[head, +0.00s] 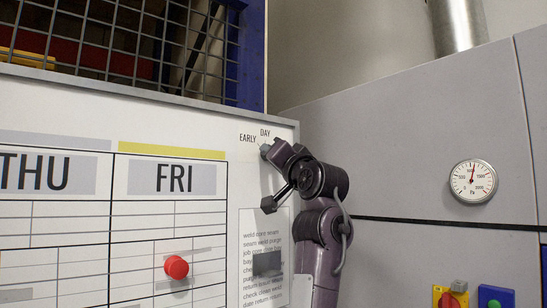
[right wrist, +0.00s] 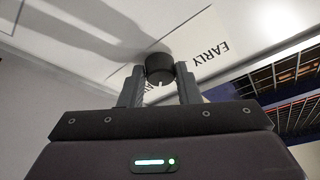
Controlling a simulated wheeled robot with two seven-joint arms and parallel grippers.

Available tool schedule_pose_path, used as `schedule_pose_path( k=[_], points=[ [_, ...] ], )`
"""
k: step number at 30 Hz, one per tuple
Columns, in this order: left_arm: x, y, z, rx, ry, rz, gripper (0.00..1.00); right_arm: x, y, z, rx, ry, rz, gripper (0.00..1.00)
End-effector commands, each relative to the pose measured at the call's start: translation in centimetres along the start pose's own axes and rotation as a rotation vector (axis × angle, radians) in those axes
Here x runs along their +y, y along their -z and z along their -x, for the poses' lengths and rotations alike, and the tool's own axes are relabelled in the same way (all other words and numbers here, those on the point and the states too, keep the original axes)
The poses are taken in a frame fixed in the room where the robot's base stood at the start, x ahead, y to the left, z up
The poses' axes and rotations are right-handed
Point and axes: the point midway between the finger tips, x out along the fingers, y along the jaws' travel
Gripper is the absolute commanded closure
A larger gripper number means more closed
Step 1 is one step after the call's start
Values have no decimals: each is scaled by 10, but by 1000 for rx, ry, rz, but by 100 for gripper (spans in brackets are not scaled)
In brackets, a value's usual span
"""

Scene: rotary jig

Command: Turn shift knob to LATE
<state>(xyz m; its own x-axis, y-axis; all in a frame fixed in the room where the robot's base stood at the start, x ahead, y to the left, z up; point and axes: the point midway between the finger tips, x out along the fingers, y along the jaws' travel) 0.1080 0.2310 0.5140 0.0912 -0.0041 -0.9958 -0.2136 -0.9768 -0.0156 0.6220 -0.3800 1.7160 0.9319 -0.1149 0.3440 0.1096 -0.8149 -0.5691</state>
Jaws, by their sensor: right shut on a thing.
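The shift knob (right wrist: 160,67) is a small dark round knob on the white board. It shows in the right wrist view between the two fingers of my right gripper (right wrist: 160,85), which is shut on it. A white mark on the knob faces the bottom of that view, toward a label mostly hidden by the fingers. The EARLY label (right wrist: 212,51) is to the right of the knob there. In the head view my right gripper (head: 268,151) is at the board's upper right, just under the EARLY (head: 248,138) and DAY (head: 265,132) labels. I cannot see a LATE label. My left gripper is not in view.
The white schedule board (head: 215,122) has THU and FRI columns and a red round knob or magnet (head: 176,267). A wire mesh (head: 140,45) is above it. A grey cabinet with a dial gauge (head: 473,181) and coloured buttons (head: 455,294) is to the right.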

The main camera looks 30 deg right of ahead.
Motion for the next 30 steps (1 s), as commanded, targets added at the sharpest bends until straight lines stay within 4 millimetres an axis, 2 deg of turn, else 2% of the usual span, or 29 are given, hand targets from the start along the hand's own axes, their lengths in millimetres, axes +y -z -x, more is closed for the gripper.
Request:
schedule_pose_path(
  k=[4, 5, 9, 10, 20, 30],
  points=[
    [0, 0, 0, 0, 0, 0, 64, -1, 3, 1, 8, 3, -1, 93],
    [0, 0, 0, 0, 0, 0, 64, -1, 3, 1, 8, 3, -1, 69],
    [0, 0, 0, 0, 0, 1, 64, -1, 3, 1, 6, 3, 0, 51],
    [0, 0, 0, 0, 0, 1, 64, -1, 2, 0, 6, 3, 0, 49],
    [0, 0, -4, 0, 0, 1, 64, 0, 0, 5, 4, 2, 1, 49],
    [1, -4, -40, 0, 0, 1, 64, 2, -2, 60, 7, 5, 1, 49]
  ],
)
